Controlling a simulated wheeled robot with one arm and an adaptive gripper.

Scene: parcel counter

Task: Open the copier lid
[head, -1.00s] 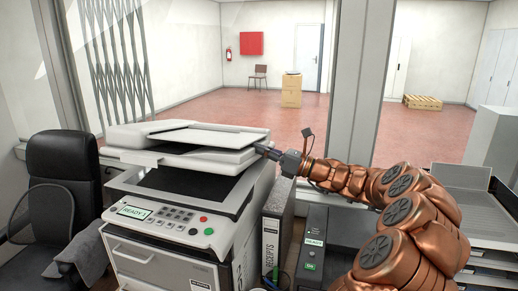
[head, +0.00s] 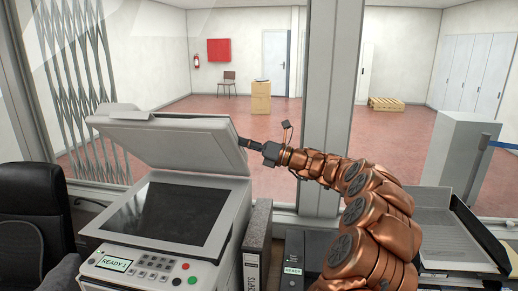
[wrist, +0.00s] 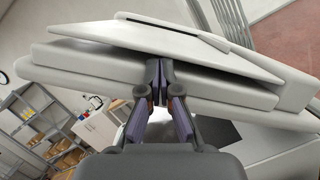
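The copier (head: 160,240) stands at the lower left in the head view, its dark glass (head: 170,212) uncovered. Its pale lid (head: 170,142) is raised and tilted, well clear of the glass. My gripper (head: 242,142) is at the lid's right edge in the head view. In the wrist view my gripper's fingers (wrist: 160,72) are close together, tips against the edge of the lid (wrist: 90,62). I see nothing held between them. The exact contact at the tips is hard to make out.
A black chair (head: 35,215) is at the left. A window post (head: 330,110) rises behind my arm. Shelves (wrist: 35,115) show in the wrist view.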

